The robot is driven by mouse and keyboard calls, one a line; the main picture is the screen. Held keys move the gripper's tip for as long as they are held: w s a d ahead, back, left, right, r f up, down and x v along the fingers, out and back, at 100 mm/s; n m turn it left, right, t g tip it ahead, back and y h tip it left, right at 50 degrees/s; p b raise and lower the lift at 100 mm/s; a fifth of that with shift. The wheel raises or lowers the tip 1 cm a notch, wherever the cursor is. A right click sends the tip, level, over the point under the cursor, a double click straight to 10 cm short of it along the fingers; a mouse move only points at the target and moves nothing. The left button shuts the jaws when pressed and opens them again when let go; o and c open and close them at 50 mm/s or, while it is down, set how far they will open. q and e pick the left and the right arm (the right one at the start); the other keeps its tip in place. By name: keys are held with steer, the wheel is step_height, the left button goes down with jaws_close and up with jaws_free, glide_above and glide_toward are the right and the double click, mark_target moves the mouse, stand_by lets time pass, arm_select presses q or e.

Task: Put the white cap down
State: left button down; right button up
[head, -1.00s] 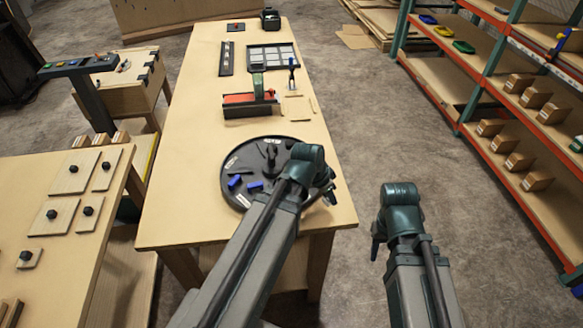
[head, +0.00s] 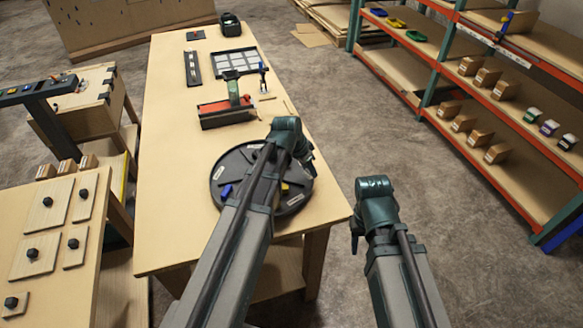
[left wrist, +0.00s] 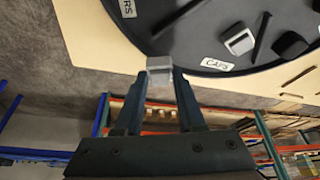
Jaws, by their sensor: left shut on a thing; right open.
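My left gripper (left wrist: 159,72) is shut on the white cap (left wrist: 159,63), a small pale block between the fingertips in the left wrist view. The cap is just off the rim of the round black tray (left wrist: 190,45), apart from its labels. In the head view my left gripper (head: 308,162) is at the right of the tray (head: 216,172), and the cap is hidden there. A second pale cap (left wrist: 238,41) lies on the tray near the CAPS label (left wrist: 217,64). My right gripper (head: 354,240) is open and empty, off the table's right side.
Dark pieces (left wrist: 290,43) also lie on the tray. A red and green fixture (head: 228,108) stands farther back on the wooden table (head: 180,130). A side table with knobbed boards (head: 45,205) is at left. Shelving with small boxes (head: 485,78) is at right, across open floor.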

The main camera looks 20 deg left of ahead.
arm_select(q)
steer(key=w+a+r+p, duration=0.1)
steer(key=w+a, duration=0.1)
steer(key=w, duration=0.7)
steer(key=w+a+r+p, duration=0.1)
steer(key=w+a, duration=0.1)
steer(key=w, duration=0.7)
steer(key=b, duration=0.2)
glide_above(299, 176)
steer(key=shift+w+f+m, duration=0.3)
steer(key=shift+f+m, duration=0.1)
steer(key=shift+f, duration=0.4)
steer(key=shift+s+f+b, duration=0.15)
steer(key=shift+f+b, duration=0.85)
steer(key=shift+s+f+b, duration=0.1)
steer(key=shift+f+b, duration=0.85)
steer(key=c, duration=0.5)
jaws_free()
steer(key=shift+r, duration=0.1)
steer(key=shift+r, duration=0.1)
